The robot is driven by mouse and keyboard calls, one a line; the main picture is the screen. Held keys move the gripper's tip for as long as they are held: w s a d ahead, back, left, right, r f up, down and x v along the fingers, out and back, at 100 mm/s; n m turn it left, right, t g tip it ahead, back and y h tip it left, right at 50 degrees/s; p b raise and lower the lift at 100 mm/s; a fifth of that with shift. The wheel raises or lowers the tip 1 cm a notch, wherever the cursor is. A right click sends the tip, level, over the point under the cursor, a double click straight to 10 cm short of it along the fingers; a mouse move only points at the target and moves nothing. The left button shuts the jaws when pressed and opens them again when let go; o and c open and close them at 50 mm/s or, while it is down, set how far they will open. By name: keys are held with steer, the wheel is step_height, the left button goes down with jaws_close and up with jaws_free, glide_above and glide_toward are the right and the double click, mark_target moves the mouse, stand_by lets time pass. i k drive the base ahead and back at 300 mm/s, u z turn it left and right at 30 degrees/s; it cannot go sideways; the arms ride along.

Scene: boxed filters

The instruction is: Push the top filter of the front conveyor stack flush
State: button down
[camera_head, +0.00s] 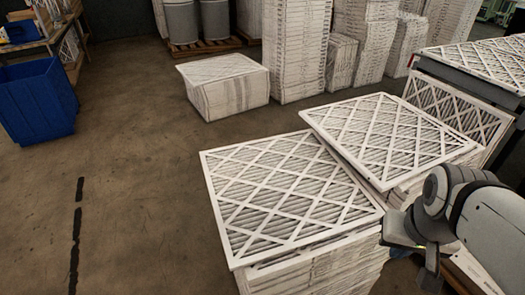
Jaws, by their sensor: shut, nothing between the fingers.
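The front stack (325,280) of white-framed filters stands at the bottom centre. Its top filter (290,190) has a white lattice over grey pleats and lies flat. It sits slightly off the filters below, shifted toward the left and back, with a strip of the filter beneath showing along its right and near edges. My gripper (430,274) is at the lower right, pointing down beside the stack's right side, shut and empty. I cannot tell whether it touches the stack. My arm covers part of what lies behind it.
A second stack with a skewed top filter (390,135) stands close behind right. A filter leans upright (455,108) beyond it. A low boxed stack (225,85), tall stacks (297,45) and a blue bin (38,100) stand farther back. The floor at left is clear.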

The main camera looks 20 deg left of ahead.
mark_target(271, 198)
steer(key=z, duration=2.3)
steer(key=k, duration=2.2)
steer(key=u, duration=2.4)
steer(key=i, duration=1)
steer(key=u, duration=0.05)
